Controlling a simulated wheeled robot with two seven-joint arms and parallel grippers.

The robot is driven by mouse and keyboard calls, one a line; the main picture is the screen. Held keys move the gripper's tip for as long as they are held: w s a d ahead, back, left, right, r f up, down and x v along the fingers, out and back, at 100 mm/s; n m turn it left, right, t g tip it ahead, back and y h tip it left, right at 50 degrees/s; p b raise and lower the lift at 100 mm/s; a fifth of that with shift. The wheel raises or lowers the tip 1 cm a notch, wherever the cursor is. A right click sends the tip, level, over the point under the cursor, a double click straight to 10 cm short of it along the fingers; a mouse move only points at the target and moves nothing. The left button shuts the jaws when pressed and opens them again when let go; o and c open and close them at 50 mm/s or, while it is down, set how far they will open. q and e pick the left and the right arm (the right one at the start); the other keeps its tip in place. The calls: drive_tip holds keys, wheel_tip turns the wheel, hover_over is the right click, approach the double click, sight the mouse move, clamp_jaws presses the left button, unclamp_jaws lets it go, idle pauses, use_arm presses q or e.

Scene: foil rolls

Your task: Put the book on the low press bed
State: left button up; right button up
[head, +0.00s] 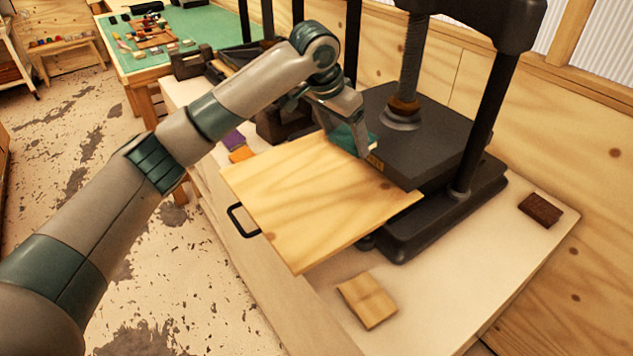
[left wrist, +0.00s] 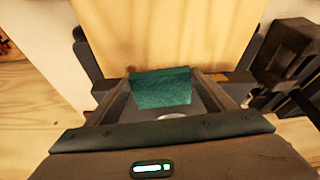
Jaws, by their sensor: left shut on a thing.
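A teal book (head: 343,137) is held in my left gripper (head: 352,140); much of it is hidden by the fingers. It also shows between the fingers in the left wrist view (left wrist: 160,88). The press bed is a pale wooden board (head: 310,205), drawn out in front of the black press, with a black handle at its left edge. It also fills the top of the left wrist view (left wrist: 165,35). The gripper and book are at the board's far edge, close to the press plate. I cannot tell whether the book touches the board. My right gripper is not in view.
The black press (head: 395,130) with its screw and posts stands just behind the board. A small wooden block (head: 367,298) and a dark brown block (head: 540,208) lie on the bench. Dark tools and blocks crowd the bench behind my left arm.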

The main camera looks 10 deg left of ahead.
use_arm(q)
drive_tip(key=shift+w+d+r+m, duration=0.15)
drive_tip(key=shift+w+d+m, duration=0.45)
drive_tip(key=shift+d, duration=0.4)
drive_tip(key=shift+w+d+h, duration=0.25)
drive_tip(key=shift+h, duration=0.05)
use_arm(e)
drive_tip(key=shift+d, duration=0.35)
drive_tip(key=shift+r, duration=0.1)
use_arm(q)
drive_tip(key=p, duration=0.5)
hover_over(306, 187)
wheel_tip(306, 187, down, 7)
drive_tip(key=shift+r, duration=0.1)
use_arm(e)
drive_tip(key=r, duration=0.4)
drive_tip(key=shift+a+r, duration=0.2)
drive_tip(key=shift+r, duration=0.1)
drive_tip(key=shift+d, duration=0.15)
